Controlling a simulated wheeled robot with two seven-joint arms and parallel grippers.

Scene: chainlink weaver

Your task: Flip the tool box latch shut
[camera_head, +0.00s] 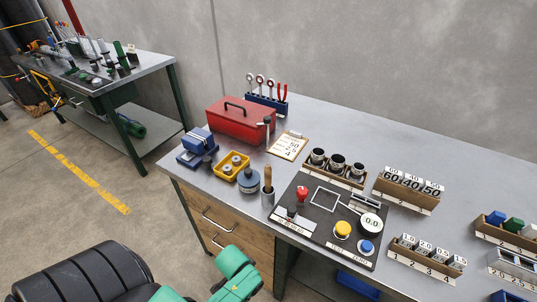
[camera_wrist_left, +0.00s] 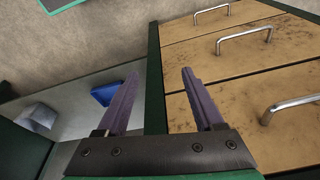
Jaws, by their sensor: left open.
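The red tool box (camera_head: 235,121) stands towards the back left of the grey workbench (camera_head: 330,128), with its lid down and a dark handle on top. Its latch is too small to make out. My left gripper (camera_wrist_left: 160,72) is open and empty in the left wrist view, in front of the wooden drawers (camera_wrist_left: 225,60) below the bench top, well away from the tool box. My right gripper is not in view.
Drawer handles (camera_wrist_left: 244,39) stick out near my left gripper.

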